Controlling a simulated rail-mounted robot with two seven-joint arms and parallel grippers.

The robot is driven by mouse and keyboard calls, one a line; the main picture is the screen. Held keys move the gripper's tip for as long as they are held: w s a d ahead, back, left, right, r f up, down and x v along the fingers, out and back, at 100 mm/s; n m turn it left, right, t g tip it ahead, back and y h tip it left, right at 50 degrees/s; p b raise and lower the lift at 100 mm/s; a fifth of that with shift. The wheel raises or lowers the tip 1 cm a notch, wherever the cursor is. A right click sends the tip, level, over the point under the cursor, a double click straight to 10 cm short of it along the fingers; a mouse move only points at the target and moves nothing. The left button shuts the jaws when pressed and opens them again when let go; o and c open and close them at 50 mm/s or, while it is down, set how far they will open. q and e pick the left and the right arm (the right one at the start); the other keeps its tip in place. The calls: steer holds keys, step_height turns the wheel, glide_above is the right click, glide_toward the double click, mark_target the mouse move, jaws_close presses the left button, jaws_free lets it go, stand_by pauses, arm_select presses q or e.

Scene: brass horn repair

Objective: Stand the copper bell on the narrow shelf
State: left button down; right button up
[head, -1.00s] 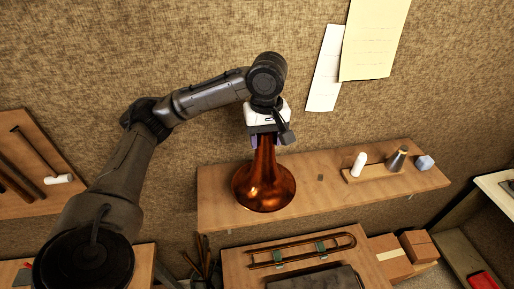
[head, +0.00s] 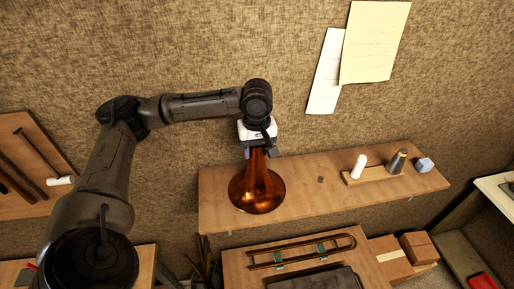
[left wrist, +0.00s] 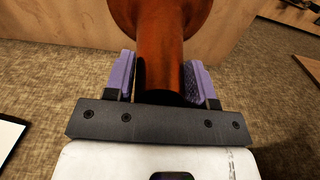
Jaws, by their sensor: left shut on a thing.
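The copper bell (head: 257,189) is flared mouth down, with its narrow neck up, over the left part of the narrow wooden shelf (head: 310,192). Whether its rim touches the shelf I cannot tell. My left gripper (head: 258,151) is shut on the neck from above. In the left wrist view, the purple pads of the left gripper (left wrist: 161,80) lie on both sides of the bell's neck (left wrist: 160,50). My right gripper is not in view.
On the shelf's right part, a small wooden base (head: 377,174) carries a white cylinder (head: 358,166) and a metal cone (head: 397,161). A bluish block (head: 425,165) is beside them. A bench with a brass slide (head: 300,255) lies below. Papers (head: 374,42) hang on the wall behind.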

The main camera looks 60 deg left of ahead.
arm_select(q)
steer(key=shift+c, duration=2.3)
jaws_free()
steer(key=shift+f, duration=0.1)
step_height(320, 180, up, 7)
steer(key=shift+r+b, duration=0.1)
steer(key=shift+b, duration=0.45)
step_height(320, 180, up, 4)
steer(key=shift+f+p, duration=0.2)
steer(key=shift+p, duration=0.6)
steer(key=shift+r, duration=0.6)
steer(key=shift+r, duration=0.1)
